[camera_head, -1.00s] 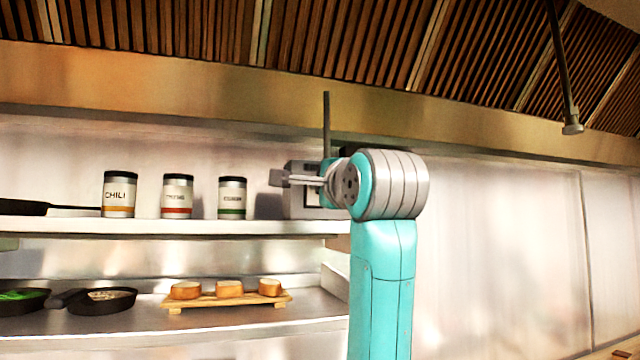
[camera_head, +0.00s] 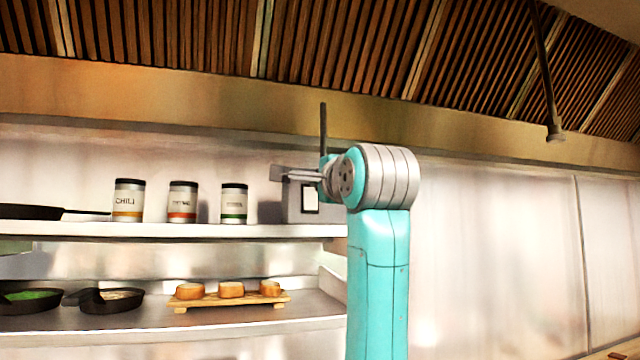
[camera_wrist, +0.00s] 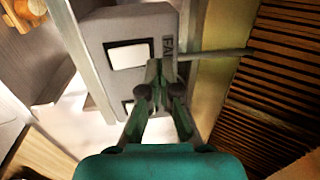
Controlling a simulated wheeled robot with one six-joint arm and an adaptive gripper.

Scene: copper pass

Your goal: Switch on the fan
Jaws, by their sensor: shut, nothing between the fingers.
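The fan switch box (camera_wrist: 97,42) is a grey box labelled "FAN" in the wrist view, with a white rocker or panel (camera_wrist: 130,55) in a dark frame and a second, partly hidden white patch below it. In the head view the box (camera_head: 294,204) stands at the right end of the upper shelf, partly behind my arm. My gripper (camera_wrist: 156,66) is shut and empty, its fingertips in front of the box's label edge beside the upper white panel. I cannot tell whether they touch it. In the head view my gripper (camera_head: 279,174) points left across the box's top.
Several canisters stand on the upper shelf (camera_head: 180,229) left of the box, including the chili tin (camera_head: 128,201). A thin conduit (camera_head: 323,128) rises above the box. The slatted hood (camera_head: 330,45) hangs overhead. Bread on a board (camera_head: 232,298) and pans (camera_head: 110,302) sit below.

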